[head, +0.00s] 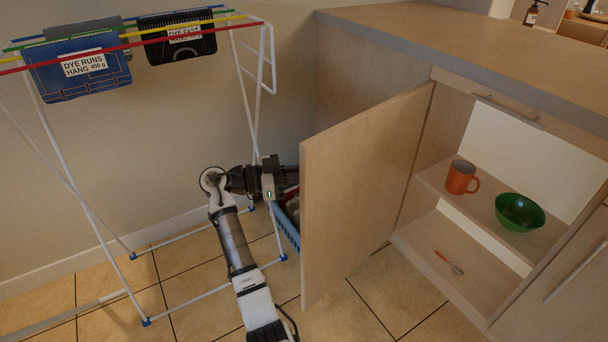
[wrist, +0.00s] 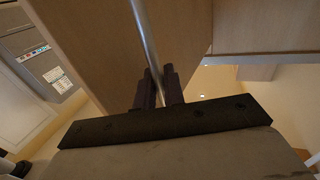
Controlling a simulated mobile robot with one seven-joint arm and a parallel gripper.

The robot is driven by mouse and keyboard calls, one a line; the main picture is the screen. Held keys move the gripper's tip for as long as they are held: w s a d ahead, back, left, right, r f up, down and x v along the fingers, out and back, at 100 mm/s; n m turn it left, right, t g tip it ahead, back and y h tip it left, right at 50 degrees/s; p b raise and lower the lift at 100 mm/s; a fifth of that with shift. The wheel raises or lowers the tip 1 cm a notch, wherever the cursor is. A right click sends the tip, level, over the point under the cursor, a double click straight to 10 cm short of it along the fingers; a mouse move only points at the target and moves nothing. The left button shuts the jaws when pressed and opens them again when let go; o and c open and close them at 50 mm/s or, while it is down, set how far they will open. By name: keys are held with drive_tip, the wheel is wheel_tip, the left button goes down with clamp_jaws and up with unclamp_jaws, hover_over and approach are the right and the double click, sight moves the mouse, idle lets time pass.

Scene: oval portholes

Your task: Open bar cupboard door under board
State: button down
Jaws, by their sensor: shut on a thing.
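The bar cupboard door (head: 360,180) under the wooden board (head: 450,30) stands wide open, swung out to the left. The cupboard inside (head: 440,190) is in plain view. In the wrist view, the door's long metal bar handle (wrist: 146,30) runs down between the two dark fingers of my gripper (wrist: 158,76), which is shut on it. The door's front face (wrist: 95,35) fills the upper part of that view. In the head view, my arm reaches to the left side of the door; the handle and my fingertips are hidden behind the door.
An orange mug (head: 461,178) and a green bowl (head: 519,212) stand on the cupboard shelf; a spoon (head: 449,262) lies below. A drying rack (head: 90,195) with hung cloths stands left of the door. A blue basket (head: 286,227) is beside my gripper, partly hidden.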

drive_tip(key=shift+w+a, duration=0.1)
drive_tip(key=shift+w, duration=0.05)
idle(0.3)
drive_tip(key=c, duration=1.6)
unclamp_jaws()
drive_tip(key=a, duration=0.4)
drive_tip(key=s+a, duration=0.1)
drive_tip(key=a, duration=0.8)
drive_tip(key=shift+s+a, duration=0.35)
